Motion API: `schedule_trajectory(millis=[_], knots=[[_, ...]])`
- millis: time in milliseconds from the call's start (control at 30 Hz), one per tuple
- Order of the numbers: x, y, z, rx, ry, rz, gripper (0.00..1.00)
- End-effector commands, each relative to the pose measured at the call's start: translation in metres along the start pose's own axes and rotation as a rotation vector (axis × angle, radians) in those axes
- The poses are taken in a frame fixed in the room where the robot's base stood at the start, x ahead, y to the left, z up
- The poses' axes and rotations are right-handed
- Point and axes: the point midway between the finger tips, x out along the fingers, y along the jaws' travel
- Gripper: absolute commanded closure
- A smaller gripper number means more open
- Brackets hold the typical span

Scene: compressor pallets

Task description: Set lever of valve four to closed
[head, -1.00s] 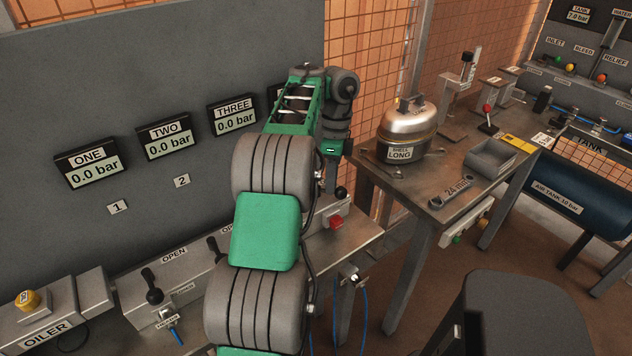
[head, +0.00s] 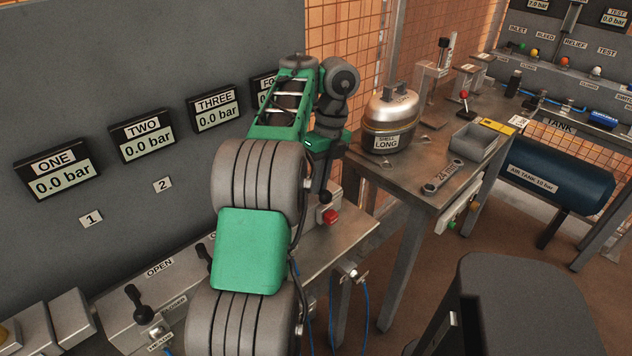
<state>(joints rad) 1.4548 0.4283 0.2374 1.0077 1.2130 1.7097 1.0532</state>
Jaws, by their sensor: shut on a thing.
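My gripper (head: 322,178) points down over the right end of the valve bench, its fingers small, dark and partly hidden by my arm. It is shut at the black-knobbed lever (head: 325,197), which I take to be valve four's. The lever's lower part and its OPEN and CLOSED labels are hidden or too small to read. The display of valve four (head: 264,88) is mostly hidden behind my arm. A red button (head: 329,216) sits just below the knob in the picture.
Levers of valve one (head: 138,302) and valve two (head: 204,255) stand on the bench to the left. Displays one, two and three read 0.0 bar.

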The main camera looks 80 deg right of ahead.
Motion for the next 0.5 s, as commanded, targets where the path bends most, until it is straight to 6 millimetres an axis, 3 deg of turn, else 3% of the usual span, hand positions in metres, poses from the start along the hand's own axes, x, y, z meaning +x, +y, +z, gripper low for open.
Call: schedule_trajectory(millis=[500], knots=[[0.0017,0.0029,0.0013,0.012,0.004,-0.005,1.00]])
